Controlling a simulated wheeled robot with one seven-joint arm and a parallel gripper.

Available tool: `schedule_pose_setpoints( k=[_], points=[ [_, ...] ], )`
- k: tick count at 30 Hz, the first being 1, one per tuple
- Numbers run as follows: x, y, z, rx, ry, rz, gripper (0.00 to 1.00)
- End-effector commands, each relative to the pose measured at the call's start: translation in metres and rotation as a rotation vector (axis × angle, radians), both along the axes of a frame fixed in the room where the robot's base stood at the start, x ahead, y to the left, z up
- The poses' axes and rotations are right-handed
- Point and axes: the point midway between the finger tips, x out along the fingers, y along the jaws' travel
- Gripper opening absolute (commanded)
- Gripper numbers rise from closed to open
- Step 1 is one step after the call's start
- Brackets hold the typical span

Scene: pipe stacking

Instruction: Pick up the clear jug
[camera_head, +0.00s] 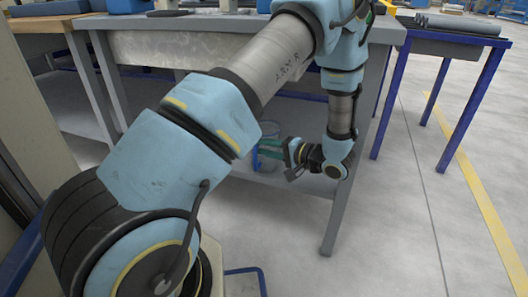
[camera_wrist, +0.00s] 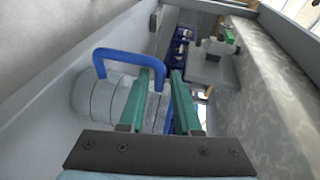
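The clear jug (camera_wrist: 98,95) has a ribbed, see-through body and a blue handle (camera_wrist: 125,53). In the wrist view it lies to the left of my gripper (camera_wrist: 162,72), partly behind the left green finger. One leg of the handle shows in the gap between the two fingers, with space beside it. The fingers are apart; contact with the handle cannot be told. In the head view my gripper (camera_head: 271,148) reaches under the workbench at the jug (camera_head: 268,128), which is mostly hidden by my arm and fingers.
The workbench (camera_head: 370,35) stands over the lower shelf (camera_head: 300,180), with a grey leg (camera_head: 345,200) close to the right of my wrist. A blue-legged table (camera_head: 468,110) stands at right. Open floor (camera_head: 390,230) lies in front. Blue bins (camera_wrist: 180,45) show farther off in the wrist view.

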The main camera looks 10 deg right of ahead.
Motion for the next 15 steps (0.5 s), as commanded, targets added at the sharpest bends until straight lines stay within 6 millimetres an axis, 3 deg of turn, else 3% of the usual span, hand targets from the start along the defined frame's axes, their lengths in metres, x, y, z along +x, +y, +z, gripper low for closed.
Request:
schedule_pose_setpoints(
  k=[1, 8, 15],
  points=[
    [-0.0001, -0.0001, -0.0001, 0.0, 0.0, 0.0, 0.25],
    [0.0, -0.0002, -0.0002, 0.0, 0.0, 0.0, 0.0],
    [-0.0001, -0.0003, -0.0003, 0.0, 0.0, 0.0, 0.0]
  ],
)
